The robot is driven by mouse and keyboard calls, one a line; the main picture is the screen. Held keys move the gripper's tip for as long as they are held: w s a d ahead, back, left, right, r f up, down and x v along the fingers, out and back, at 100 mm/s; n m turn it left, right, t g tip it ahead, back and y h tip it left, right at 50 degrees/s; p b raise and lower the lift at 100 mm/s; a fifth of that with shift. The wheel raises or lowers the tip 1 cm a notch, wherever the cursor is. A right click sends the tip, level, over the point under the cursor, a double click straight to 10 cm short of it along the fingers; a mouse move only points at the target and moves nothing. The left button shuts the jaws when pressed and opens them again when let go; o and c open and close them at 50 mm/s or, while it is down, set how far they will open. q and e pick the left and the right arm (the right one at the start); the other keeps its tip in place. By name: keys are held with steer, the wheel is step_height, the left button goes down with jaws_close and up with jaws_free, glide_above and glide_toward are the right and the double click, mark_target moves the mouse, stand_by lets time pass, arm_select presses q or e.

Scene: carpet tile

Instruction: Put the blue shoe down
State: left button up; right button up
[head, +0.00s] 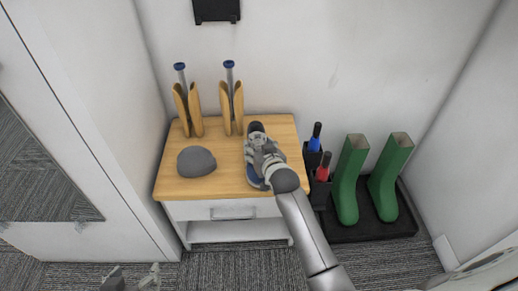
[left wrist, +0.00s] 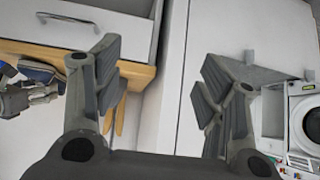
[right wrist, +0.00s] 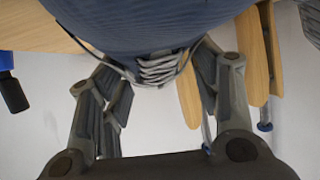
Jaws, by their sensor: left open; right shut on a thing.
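The blue shoe (head: 256,181) is over the wooden top of the small cabinet (head: 225,190), largely hidden by my right gripper (head: 264,157). In the right wrist view the shoe's blue body (right wrist: 150,22) and grey laces (right wrist: 160,70) lie between the fingers, which are shut on it. I cannot tell whether its sole touches the top. The shoe also shows at the left edge of the left wrist view (left wrist: 38,72). My left gripper (head: 132,279) is open and empty, low in front of the cabinet; its spread fingers show in the left wrist view (left wrist: 165,85).
A grey cap-like dome (head: 196,161) sits left of the shoe. Two wooden shoe trees (head: 187,108) (head: 231,105) stand behind. Right of the cabinet are dark holders with blue-handled (head: 316,137) and red-handled (head: 323,167) items, then green boots (head: 347,183) on a black tray (head: 365,230).

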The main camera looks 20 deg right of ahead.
steer(key=o, duration=1.2)
steer(key=shift+f, duration=0.1)
steer(key=shift+s, duration=0.15)
